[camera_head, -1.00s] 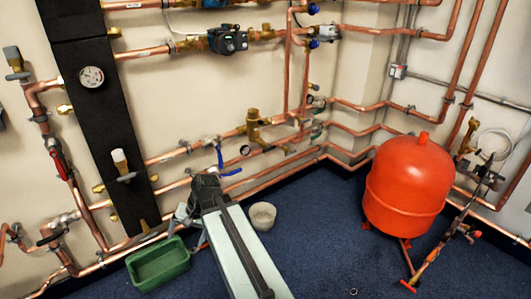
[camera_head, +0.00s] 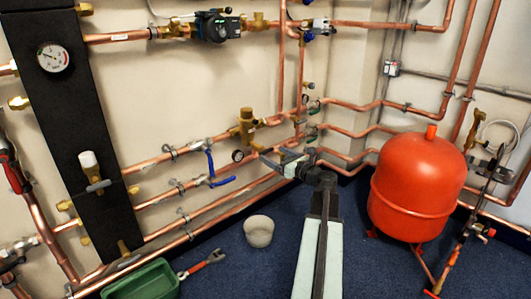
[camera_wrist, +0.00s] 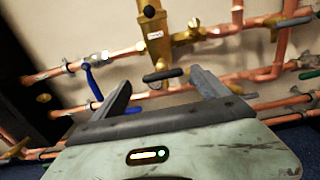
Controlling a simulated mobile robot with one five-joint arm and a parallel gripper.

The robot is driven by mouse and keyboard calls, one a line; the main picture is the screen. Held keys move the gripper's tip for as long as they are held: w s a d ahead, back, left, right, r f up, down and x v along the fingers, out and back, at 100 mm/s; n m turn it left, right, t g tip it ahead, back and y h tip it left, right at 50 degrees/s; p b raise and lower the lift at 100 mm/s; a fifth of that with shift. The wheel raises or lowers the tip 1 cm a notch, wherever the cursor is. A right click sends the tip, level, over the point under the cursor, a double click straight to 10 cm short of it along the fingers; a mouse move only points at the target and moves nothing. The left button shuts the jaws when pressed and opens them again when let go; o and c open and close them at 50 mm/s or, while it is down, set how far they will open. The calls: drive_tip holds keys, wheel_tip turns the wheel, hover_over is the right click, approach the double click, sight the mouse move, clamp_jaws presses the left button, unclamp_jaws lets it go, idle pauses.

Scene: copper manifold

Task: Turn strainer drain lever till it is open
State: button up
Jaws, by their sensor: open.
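A short black lever (camera_wrist: 162,74) sits on a small brass piece below a brass fitting (camera_wrist: 152,25) in the wrist view. The lever lies nearly level across the picture, and it looks like the strainer drain lever. My gripper (camera_wrist: 162,82) is open, with one finger on each side of the lever in that view. I cannot tell how far the lever is from the fingers, and I see no contact. In the head view my gripper (camera_head: 287,162) is at the lower wall pipes, right of the brass fitting (camera_head: 246,127), and hides what is behind it.
Blue-handled valves (camera_head: 222,182) are on the pipes to the left. A red tank (camera_head: 418,190) stands to the right.

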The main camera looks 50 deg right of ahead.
sight(268, 151)
drive_tip(key=w, duration=0.5)
drive_tip(key=shift+w+d, duration=0.2)
drive_tip(key=shift+d, duration=0.1)
drive_tip(key=c, duration=1.3)
drive_tip(key=shift+s+a+f, duration=0.1)
drive_tip(key=shift+a, duration=0.2)
drive_tip(key=shift+c, duration=0.3)
drive_tip(key=shift+d, duration=0.15)
drive_tip(key=n, duration=0.6)
drive_tip(key=shift+n, duration=0.4)
drive_tip(key=n, duration=0.6)
drive_tip(key=shift+w+a+n, duration=0.2)
drive_tip(key=shift+w+n, duration=0.05)
drive_tip(key=shift+n, duration=0.05)
